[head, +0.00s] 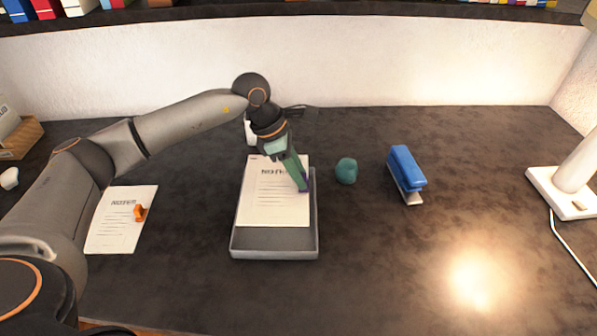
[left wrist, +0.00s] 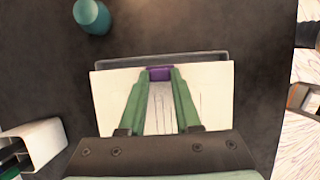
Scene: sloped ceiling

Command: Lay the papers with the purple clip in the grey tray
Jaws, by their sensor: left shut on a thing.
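The papers (head: 268,208) with the purple clip (head: 304,183) are over the grey tray (head: 275,253). Their printed face is up, and they cover most of the tray's inside. The tray's front part and right rim show. My left gripper (head: 300,178) is shut on the purple clip at the right edge of the papers. In the left wrist view the green fingers (left wrist: 158,78) meet at the clip (left wrist: 159,73), with the papers (left wrist: 211,88) in front of the tray's rim (left wrist: 190,56). I cannot tell whether the papers touch the tray floor. My right gripper is not in view.
Other papers (head: 107,231) with an orange clip (head: 140,212) lie left of the tray. A teal lump (head: 346,171) and a blue stapler (head: 406,168) stand to the right. A white lamp (head: 567,190) is at the far right. The front right desk is clear.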

